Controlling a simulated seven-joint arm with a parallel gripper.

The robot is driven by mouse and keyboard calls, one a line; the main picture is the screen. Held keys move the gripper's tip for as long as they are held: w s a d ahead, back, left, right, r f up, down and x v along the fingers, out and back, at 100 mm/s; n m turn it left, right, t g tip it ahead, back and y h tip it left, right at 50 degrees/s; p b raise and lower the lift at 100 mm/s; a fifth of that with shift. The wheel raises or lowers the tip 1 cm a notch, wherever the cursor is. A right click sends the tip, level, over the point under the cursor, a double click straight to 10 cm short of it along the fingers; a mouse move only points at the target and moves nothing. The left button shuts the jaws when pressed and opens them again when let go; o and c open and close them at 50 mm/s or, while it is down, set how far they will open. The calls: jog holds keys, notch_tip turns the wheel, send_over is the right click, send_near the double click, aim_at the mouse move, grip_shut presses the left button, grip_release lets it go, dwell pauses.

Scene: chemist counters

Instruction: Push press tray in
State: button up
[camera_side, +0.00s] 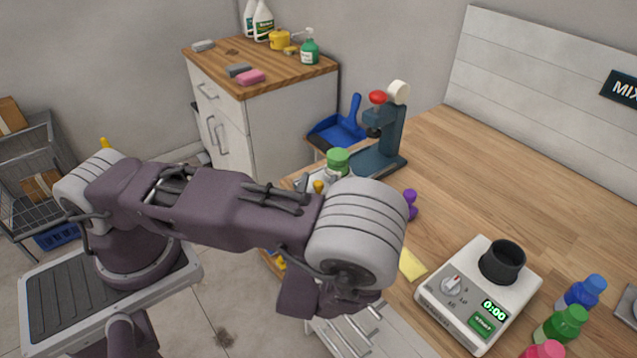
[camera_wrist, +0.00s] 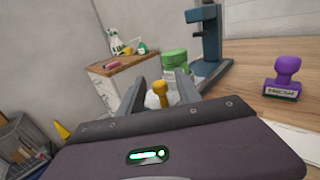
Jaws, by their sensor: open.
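The dark teal press (camera_side: 393,135) stands at the back left of the wooden counter, with a red knob and a white round part on top. Its flat base (camera_side: 372,162) reaches toward the front left. In the wrist view the press (camera_wrist: 210,45) is ahead and right of my gripper (camera_wrist: 161,80). I cannot make out a separate tray on it. My gripper is open. A yellow knob-shaped thing (camera_wrist: 159,91) shows between the fingers, apparently unheld. A green-capped jar (camera_wrist: 174,60) is just beyond; it also shows in the side view (camera_side: 337,160). My arm hides the fingers in the side view.
A purple stamp (camera_wrist: 285,75) stands right on the counter. A white scale (camera_side: 478,300) with a black cup and several coloured-cap bottles (camera_side: 565,322) are at the front right. The counter's back right is clear. A blue dustpan (camera_side: 338,131) is behind the press.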

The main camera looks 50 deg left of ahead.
jog(key=shift+w+a, duration=0.2)
grip_shut()
dwell(1.3)
